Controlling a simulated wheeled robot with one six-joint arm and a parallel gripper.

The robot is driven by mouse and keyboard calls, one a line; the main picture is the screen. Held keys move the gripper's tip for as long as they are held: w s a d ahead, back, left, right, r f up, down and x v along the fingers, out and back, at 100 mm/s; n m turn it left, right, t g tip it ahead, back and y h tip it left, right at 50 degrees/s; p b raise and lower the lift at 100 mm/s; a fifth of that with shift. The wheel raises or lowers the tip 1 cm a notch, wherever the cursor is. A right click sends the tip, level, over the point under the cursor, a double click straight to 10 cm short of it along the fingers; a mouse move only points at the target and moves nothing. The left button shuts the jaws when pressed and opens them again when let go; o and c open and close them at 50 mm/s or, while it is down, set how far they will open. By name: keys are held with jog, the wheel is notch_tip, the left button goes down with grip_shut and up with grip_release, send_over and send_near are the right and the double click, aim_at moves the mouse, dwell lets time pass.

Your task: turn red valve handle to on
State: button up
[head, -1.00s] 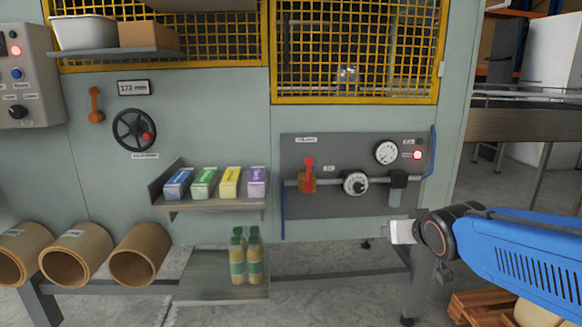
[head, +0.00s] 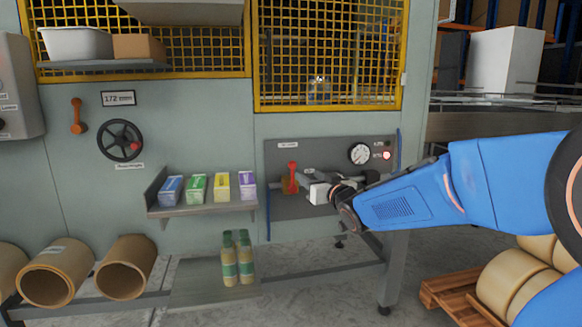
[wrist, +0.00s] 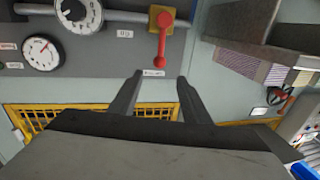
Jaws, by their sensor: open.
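The red valve handle (head: 292,174) points straight up from its brass-coloured valve body on the grey panel (head: 275,155) in the head view. In the wrist view, which is turned over, the red handle (wrist: 162,42) hangs down from the brass body (wrist: 161,18). My gripper (wrist: 158,78) is open and empty there, its fingertips below the handle's end and apart from it in the picture. In the head view my gripper (head: 312,192) is just right of the handle, in front of the panel, and hides the dial on the pipe.
A shelf with several small coloured boxes (head: 221,187) juts out left of the panel. A gauge (head: 360,154) and a lit red lamp (head: 387,155) are on the panel's right. The dial (wrist: 80,12) shows in the wrist view. Bottles (head: 237,258) stand below.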

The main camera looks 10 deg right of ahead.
aim_at(295, 166)
jog(key=w+a, duration=0.1)
jog(key=w, duration=0.8)
jog(key=w+a, duration=0.1)
jog(key=w, duration=0.4)
jog(key=shift+a, duration=0.3)
jog(key=shift+c, duration=0.3)
grip_shut()
